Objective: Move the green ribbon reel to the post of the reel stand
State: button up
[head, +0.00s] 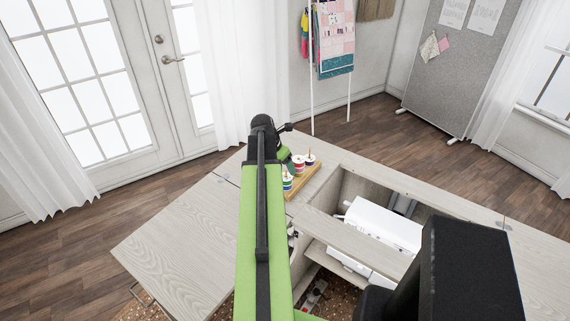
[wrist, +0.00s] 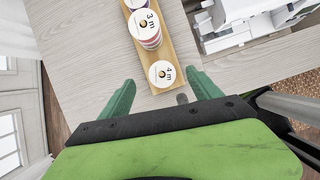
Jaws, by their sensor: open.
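The wooden reel stand (head: 304,182) sits on the cabinet top and carries several white-topped reels. One stack (head: 287,181) shows blue and green bands, and another (head: 298,163) shows red. In the wrist view, a reel marked "4 m" (wrist: 161,74) lies at the stand's near end, between my fingertips with gaps on both sides. Its side colour is hidden, so I cannot tell whether it is the green ribbon reel.
The cabinet's open well with a white machine (head: 385,225) lies right of the stand. A pale side leaf (head: 175,245) is bare at the left.

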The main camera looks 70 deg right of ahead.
jog(key=p+v, duration=1.2)
jog(key=v, duration=0.2)
jog(key=shift+a+r, duration=0.2)
jog(key=shift+r, duration=0.1)
